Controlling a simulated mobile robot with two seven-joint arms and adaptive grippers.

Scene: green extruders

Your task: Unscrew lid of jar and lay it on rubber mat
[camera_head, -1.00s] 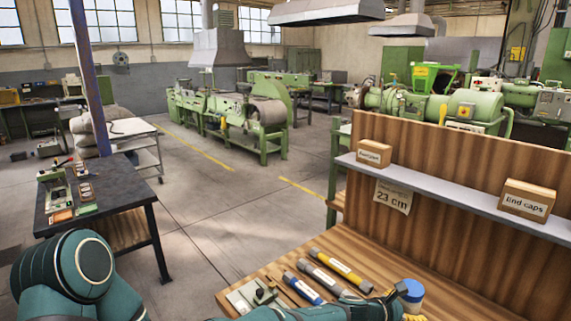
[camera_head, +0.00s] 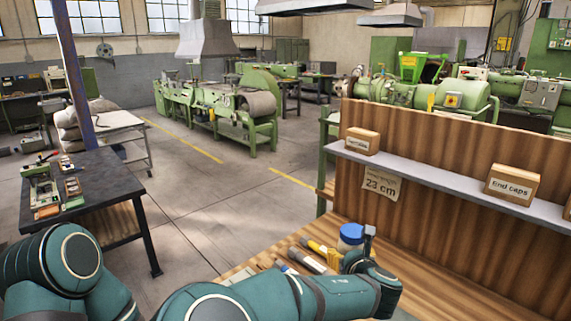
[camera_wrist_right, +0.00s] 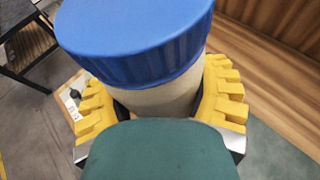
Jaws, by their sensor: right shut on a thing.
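The jar (camera_wrist_right: 165,98) has a pale body and a wide ribbed blue lid (camera_wrist_right: 135,42), which is on it. In the head view the blue lid (camera_head: 351,232) shows above the workbench's left part, over the pale jar (camera_head: 349,245). My right gripper (camera_head: 341,256) is shut on the jar's body below the lid; its yellow ribbed fingers lie on both sides in the wrist view (camera_wrist_right: 163,105). The jar looks raised off the bench. My left gripper is out of view; only arm links show at lower left.
The wooden workbench (camera_head: 440,290) has a back panel and a shelf (camera_head: 425,178) with cardboard boxes, one marked "End caps" (camera_head: 512,185). Marker-like tubes (camera_head: 306,260) lie on the bench, partly behind my right arm. A dark table (camera_head: 110,185) with small items stands at left.

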